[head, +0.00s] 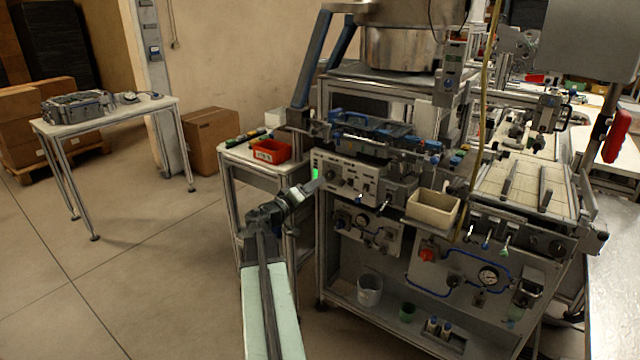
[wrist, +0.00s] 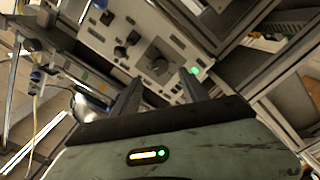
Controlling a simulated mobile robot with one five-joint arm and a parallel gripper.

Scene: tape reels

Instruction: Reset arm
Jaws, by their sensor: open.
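My gripper (head: 311,186) is at the end of my outstretched arm, in front of the machine's control panel (head: 345,183). In the wrist view my gripper (wrist: 160,76) shows two dark fingers standing apart with nothing between them. Beyond the fingers is the same light panel (wrist: 120,30) with dark knobs, tilted in the picture. A green light (wrist: 195,71) glows close to the right finger's tip. I cannot tell whether the fingers touch the panel.
A side table with a red bin (head: 270,151) stands left of the machine. A cream bin (head: 432,209) sits on the machine's front. A white table (head: 105,112) and cardboard boxes (head: 208,139) stand farther back. The floor at left is open.

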